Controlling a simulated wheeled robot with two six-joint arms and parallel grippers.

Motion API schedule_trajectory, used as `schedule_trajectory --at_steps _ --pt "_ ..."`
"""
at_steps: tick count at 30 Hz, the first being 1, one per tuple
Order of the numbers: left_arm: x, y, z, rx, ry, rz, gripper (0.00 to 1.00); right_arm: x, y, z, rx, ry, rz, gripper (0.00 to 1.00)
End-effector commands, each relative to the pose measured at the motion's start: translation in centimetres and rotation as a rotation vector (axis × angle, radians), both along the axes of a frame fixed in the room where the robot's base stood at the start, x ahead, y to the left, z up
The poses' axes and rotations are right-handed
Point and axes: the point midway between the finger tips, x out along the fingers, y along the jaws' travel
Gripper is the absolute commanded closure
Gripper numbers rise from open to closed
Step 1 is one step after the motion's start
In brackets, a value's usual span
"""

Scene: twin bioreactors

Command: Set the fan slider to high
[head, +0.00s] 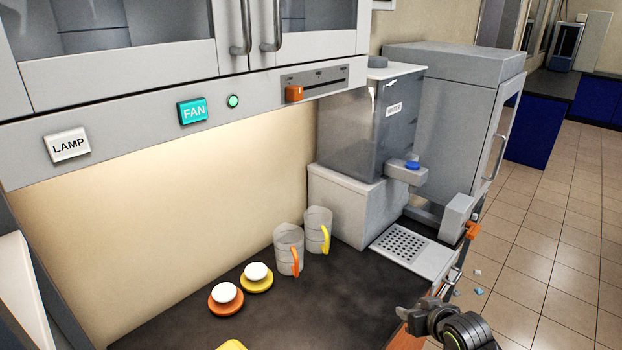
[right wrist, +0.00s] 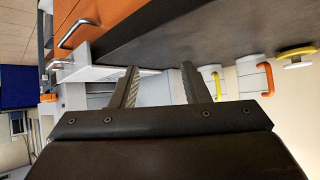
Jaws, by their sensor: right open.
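The fan slider's orange knob (head: 294,94) sits at the left end of a dark horizontal slot (head: 325,87) on the hood's front panel, in the head view. Small marks above the slot are too small to read. Left of it are a teal FAN button (head: 192,111) and a green light (head: 233,101). My right gripper (head: 408,316) is low at the right, by the bench's front edge, far from the knob. In the right wrist view my right gripper (right wrist: 160,78) has its two fingers apart with nothing between them. My left gripper is not in view.
A white LAMP button (head: 68,145) is farther left on the panel. Below, two clear mugs (head: 288,248) and two white-topped discs (head: 226,297) stand on the dark bench (head: 330,308). A grey water dispenser (head: 372,125) stands right of the slider. The space before the panel looks clear.

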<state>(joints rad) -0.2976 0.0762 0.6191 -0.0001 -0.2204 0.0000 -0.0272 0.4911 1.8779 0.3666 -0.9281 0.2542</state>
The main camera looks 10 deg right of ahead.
Motion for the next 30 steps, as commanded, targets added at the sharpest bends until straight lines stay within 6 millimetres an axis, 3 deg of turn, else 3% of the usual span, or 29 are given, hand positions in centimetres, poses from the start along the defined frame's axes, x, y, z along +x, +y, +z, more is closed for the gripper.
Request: schedule_trajectory --at_steps 8,11,14,15,18,21,24,30 --pt "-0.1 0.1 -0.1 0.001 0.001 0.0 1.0 4.9 1.2 12.1 0.047 -0.206 0.081 0.58" --pt "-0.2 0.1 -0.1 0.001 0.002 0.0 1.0 6.2 2.4 18.3 0.072 -0.3 0.133 0.58" --pt "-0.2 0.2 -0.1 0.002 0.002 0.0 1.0 6.5 4.3 26.2 0.096 -0.411 0.211 0.58" --pt "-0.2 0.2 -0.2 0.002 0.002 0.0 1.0 6.3 5.3 29.5 0.106 -0.456 0.249 0.58" --pt "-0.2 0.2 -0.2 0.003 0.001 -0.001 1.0 4.5 7.9 36.9 0.124 -0.548 0.348 0.58" --pt "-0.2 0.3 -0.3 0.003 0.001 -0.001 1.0 1.8 10.5 42.6 0.131 -0.614 0.442 0.58" --pt "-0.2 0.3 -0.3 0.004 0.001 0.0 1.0 -0.9 12.4 46.3 0.128 -0.651 0.515 0.58" --pt "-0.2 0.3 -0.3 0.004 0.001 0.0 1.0 -4.1 14.5 49.3 0.121 -0.676 0.589 0.58"
